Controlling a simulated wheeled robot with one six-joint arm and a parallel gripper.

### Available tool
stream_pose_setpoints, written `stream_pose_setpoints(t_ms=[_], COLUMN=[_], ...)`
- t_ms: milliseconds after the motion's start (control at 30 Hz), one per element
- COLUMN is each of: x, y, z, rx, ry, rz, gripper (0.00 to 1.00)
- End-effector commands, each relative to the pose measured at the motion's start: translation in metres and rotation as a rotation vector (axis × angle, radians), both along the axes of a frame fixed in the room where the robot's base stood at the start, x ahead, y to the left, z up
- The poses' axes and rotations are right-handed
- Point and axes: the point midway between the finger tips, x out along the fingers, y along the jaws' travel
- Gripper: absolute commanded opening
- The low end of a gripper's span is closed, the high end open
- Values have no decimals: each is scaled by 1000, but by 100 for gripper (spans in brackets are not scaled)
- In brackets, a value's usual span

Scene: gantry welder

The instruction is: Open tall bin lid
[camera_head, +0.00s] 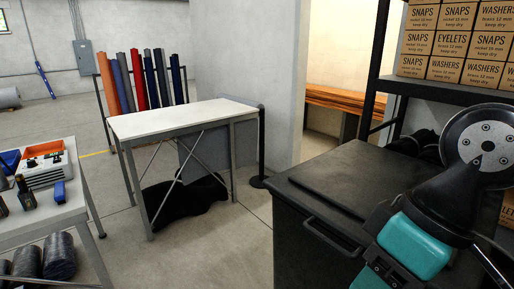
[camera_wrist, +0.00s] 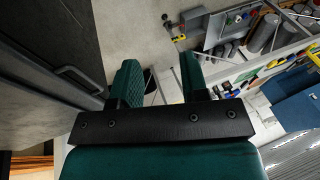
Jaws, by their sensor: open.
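The tall bin (camera_head: 290,235) is dark grey and stands at the lower right in the head view. Its flat lid (camera_head: 350,175) lies closed on top. A bar handle (camera_head: 330,237) runs along the front side below the lid edge. In the wrist view the bin fills the left side, and the handle (camera_wrist: 78,77) shows just left of my gripper. My gripper (camera_wrist: 160,78) has two teal padded fingers, spread apart with nothing between them. They are apart from the handle. In the head view my arm covers the bin's right part, and the fingertips are hidden or out of frame.
A shelf with boxes (camera_head: 455,45) stands behind the bin. A white-topped table (camera_head: 185,118) stands centre-left, with a dark cloth heap (camera_head: 185,200) beneath. A tool table (camera_head: 45,210) is at the left edge. The floor (camera_head: 235,235) between table and bin is clear.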

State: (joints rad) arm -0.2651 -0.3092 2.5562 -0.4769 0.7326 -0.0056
Motion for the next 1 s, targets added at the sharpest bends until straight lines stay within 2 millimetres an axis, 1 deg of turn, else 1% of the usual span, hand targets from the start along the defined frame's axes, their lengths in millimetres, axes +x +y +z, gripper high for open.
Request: stream_pose_setpoints(t_ms=[67, 133, 233, 267, 367, 400, 500, 600, 700, 800, 867, 1000], x=[-3, 0, 15, 23, 56, 71, 105, 133, 154, 167, 170, 167], y=[1, 1, -1, -2, -1, 0, 5, 13, 25, 39, 49, 71], z=[-1, -1, -6, -8, -23, -31, -53, -75, -96, -114, -123, -138], rx=[3, -4, -54, -80, -206, -270, -440, -614, -789, -959, -1058, -1256], ry=[8, 10, 19, 22, 28, 26, 0, -54, -133, -241, -320, -522], rz=[-3, -5, -18, -25, -54, -66, -92, -109, -120, -124, -125, -127], gripper=[41, 41, 41, 41, 41, 41, 41, 41, 41, 41, 41, 41])
